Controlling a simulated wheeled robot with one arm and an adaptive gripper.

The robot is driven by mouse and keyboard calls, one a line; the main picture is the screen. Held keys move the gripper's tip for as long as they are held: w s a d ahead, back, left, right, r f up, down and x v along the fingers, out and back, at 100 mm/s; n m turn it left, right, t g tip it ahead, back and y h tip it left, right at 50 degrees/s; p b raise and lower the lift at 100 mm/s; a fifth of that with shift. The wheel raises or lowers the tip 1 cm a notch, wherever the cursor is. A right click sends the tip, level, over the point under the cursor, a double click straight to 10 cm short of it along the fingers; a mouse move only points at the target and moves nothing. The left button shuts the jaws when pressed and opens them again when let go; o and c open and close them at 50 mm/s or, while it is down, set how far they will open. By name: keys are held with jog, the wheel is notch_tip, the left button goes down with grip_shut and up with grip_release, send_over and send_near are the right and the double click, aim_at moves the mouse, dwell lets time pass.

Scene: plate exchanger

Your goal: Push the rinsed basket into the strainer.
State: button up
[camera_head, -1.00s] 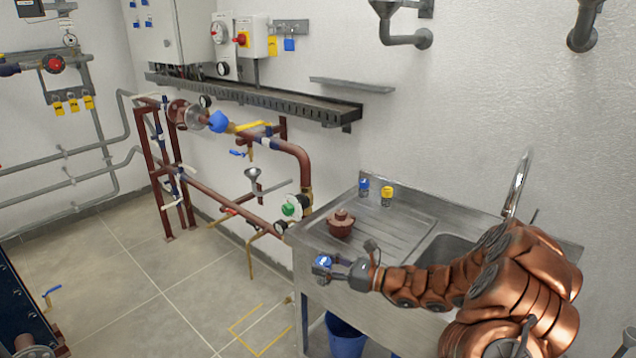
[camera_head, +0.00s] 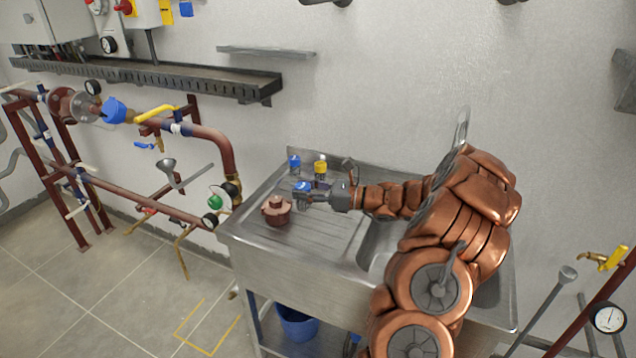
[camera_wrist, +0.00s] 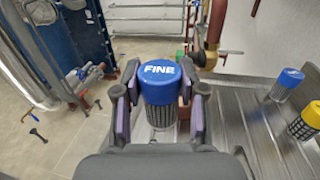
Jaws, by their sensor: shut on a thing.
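My gripper (camera_head: 300,194) is shut on a basket with a blue cap (camera_head: 302,186), held just right of a brown-red lidded part on the sink's drainboard. In the wrist view my gripper (camera_wrist: 160,105) has a finger on each side of the basket. Its blue cap (camera_wrist: 159,72) reads "FINE", with grey mesh below it. The basket's lower end is hidden. I cannot tell for sure which part is the strainer. A blue fitting (camera_head: 113,110) sits on the brown-red pipework at left, apart from my gripper.
The brown-red lidded part (camera_head: 276,211) stands on the steel drainboard (camera_head: 310,241). A blue-capped canister (camera_head: 294,165) and a yellow one (camera_head: 320,167) stand at its back. A blue bucket (camera_head: 297,325) is under the sink. A pipe with a green-knobbed valve (camera_head: 215,202) stands left of the sink.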

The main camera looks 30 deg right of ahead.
jog(key=shift+s+d+f+b, duration=0.25)
jog(key=shift+d+f+b, duration=0.3)
jog(key=shift+f+b, duration=0.75)
jog(key=shift+s+d+f+b, duration=0.25)
jog(key=shift+d+f+b, duration=0.25)
jog(key=shift+f+b, duration=0.75)
jog(key=shift+s+d+f+b, duration=0.25)
jog(key=shift+d+f+b, duration=0.5)
jog(key=shift+f, duration=0.9)
jog(key=shift+a, duration=0.25)
jog(key=o, duration=1.3)
jog(key=shift+r, duration=0.15)
notch_tip(320, 180, up, 9)
jog(key=p, duration=0.6)
